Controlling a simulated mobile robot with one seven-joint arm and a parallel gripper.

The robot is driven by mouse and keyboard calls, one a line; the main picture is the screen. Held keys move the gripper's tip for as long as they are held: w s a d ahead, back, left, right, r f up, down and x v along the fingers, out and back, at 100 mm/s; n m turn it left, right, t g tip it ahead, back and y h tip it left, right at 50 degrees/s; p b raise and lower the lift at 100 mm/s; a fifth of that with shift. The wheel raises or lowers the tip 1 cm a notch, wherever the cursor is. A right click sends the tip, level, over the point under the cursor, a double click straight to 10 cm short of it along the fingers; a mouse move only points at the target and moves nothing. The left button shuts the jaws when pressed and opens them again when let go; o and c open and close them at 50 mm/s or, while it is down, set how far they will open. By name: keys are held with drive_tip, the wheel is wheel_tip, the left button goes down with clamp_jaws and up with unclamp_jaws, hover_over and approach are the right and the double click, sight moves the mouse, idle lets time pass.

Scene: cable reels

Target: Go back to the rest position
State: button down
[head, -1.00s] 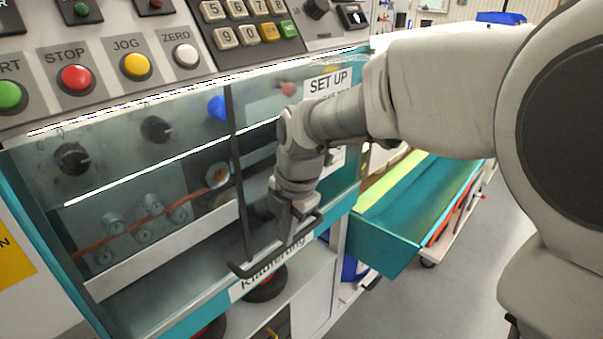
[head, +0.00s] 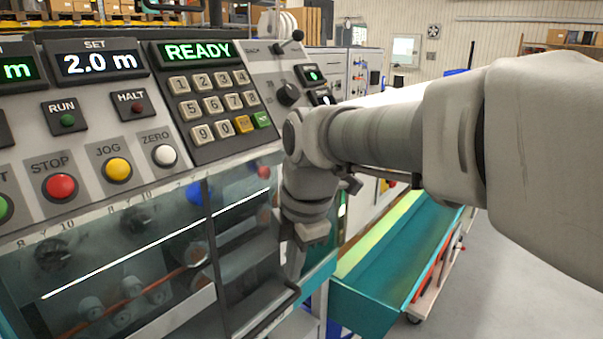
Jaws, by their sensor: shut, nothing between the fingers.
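My gripper (head: 293,265) points downward in front of the right part of a cable machine's clear cover (head: 120,265). Its fingers are small and partly blurred against the cover; they look shut and empty. The cover's dark bar handle (head: 268,318) lies just below the fingertips, and I see nothing held. My arm reaches in from the right side of the picture.
The control panel (head: 110,130) with buttons, a keypad (head: 210,104) and a lit READY display (head: 197,51) stands close left of my gripper. A teal tray (head: 375,292) sits low at right. Grey floor (head: 500,285) is clear further right.

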drive_tip(key=s+d+r+m+t+p, duration=0.1)
drive_tip(key=s+d+m, duration=0.5)
drive_tip(key=m, duration=0.6)
drive_tip(key=s+d+r+m+t+h+p, duration=0.1)
drive_tip(key=s+d+m+p, duration=0.4)
drive_tip(key=d+m, duration=0.5)
wheel_tip(320, 180, up, 2)
drive_tip(key=shift+s+r+m+t+h, duration=0.3)
drive_tip(key=shift+s+m+t, duration=0.3)
drive_tip(key=shift+s+m, duration=0.45)
drive_tip(key=shift+a, duration=0.2)
